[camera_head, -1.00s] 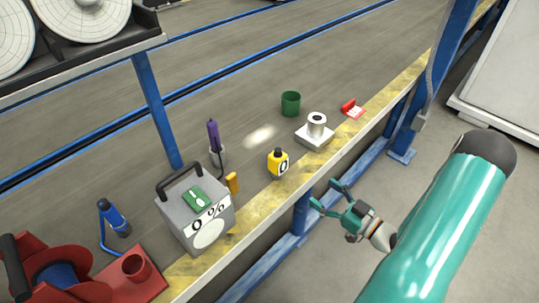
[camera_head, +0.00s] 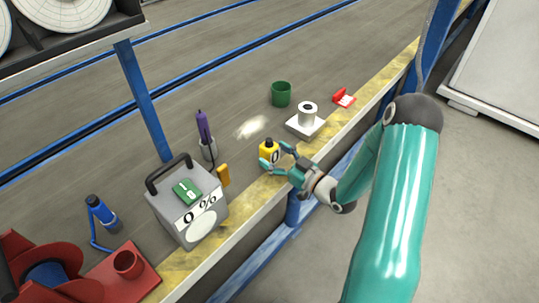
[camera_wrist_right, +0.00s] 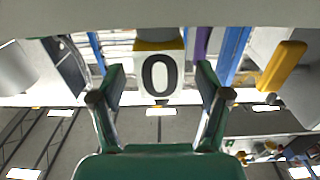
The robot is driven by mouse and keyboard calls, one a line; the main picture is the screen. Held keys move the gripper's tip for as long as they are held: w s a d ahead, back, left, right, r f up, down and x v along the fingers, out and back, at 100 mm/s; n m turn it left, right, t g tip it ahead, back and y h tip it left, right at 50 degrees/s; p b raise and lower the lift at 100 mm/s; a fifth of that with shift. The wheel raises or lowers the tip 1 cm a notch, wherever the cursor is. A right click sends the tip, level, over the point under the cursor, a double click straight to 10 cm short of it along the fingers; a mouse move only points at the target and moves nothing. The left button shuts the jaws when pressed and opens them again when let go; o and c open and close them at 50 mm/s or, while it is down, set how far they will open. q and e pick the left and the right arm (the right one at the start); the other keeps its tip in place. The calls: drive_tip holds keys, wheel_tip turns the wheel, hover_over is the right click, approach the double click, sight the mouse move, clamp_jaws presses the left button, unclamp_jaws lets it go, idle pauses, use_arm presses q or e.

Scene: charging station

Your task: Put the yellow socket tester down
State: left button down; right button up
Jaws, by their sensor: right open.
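The yellow socket tester (camera_head: 267,149) has a black top and a white label marked 0. It stands upright on the bench near the yellow-striped front edge. My right gripper (camera_head: 273,157) is open, with its fingers reaching in from the right at the tester's level. In the right wrist view the tester's 0 label (camera_wrist_right: 158,75) shows centred between the two spread fingers of the right gripper (camera_wrist_right: 160,95). I see gaps on both sides of the label. The fingers partly cover the tester in the head view. My left gripper is not in view.
A grey box (camera_head: 190,215) marked 0 % and a small yellow-orange block (camera_head: 223,175) stand to the left. A white stepped block (camera_head: 304,125), green cup (camera_head: 281,94) and red item (camera_head: 344,98) are to the right. Bare bench lies behind the tester.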

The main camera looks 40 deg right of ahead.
drive_tip(key=shift+w+a, duration=0.1)
drive_tip(key=shift+w, duration=1.05)
clamp_jaws()
drive_tip(key=shift+r, duration=0.1)
wheel_tip(320, 180, up, 20)
drive_tip(key=p, duration=0.5)
